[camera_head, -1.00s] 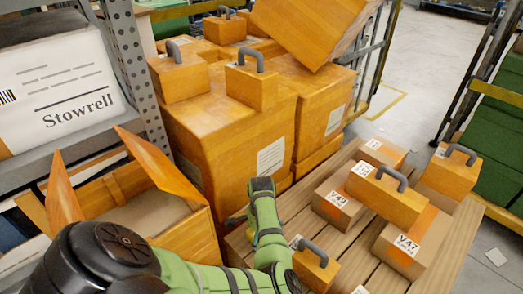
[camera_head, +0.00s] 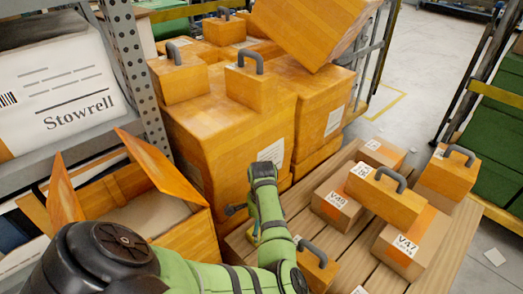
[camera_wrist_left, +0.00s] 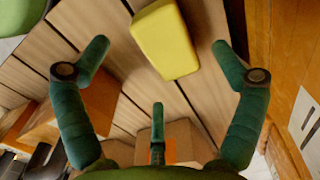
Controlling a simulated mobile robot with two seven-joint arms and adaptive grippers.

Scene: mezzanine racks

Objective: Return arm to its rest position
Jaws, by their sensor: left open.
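My left arm comes in from the lower left of the head view, and its gripper (camera_head: 242,222) is low over the wooden pallet (camera_head: 278,216). In the left wrist view its green fingers are spread wide and nothing is between them. A yellow block (camera_wrist_left: 165,38) lies on the pallet slats beyond the fingertips, apart from them. In the head view the arm and gripper mostly hide this block. My right gripper is not in view.
An open orange box (camera_head: 180,238) stands left of the gripper, beside a rack upright (camera_head: 135,75). Large stacked orange boxes (camera_head: 220,130) stand behind. Labelled cartons (camera_head: 337,203) and handled orange cases (camera_head: 385,200) occupy the pallet's right. Grey floor (camera_head: 425,70) is clear at upper right.

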